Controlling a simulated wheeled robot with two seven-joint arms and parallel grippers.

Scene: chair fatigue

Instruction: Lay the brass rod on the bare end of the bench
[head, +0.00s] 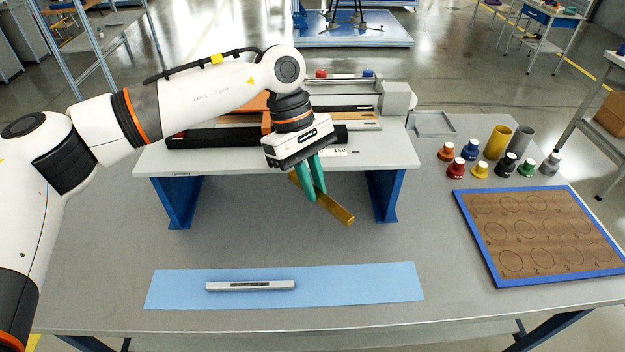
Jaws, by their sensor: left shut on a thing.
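My left gripper (315,193), with green fingers pointing down, is shut on the brass rod (338,210). The rod is a golden square bar that slants down to the right from the fingers. Its near right end is in plain view and its far left end is partly hidden by the fingers. It is in front of the raised white platform, over the grey bench (110,235); its height above the surface is hard to tell. The bench's left part is bare, with my left arm over some of it. My right gripper is not in view.
A blue mat (370,283) with a silver bar (250,286) lies along the front. The white platform (225,160) on blue legs carries a machine. At right stand several colored knobbed pieces, a brass cylinder (497,142), a grey cylinder (520,141) and a blue-edged brown board (535,235).

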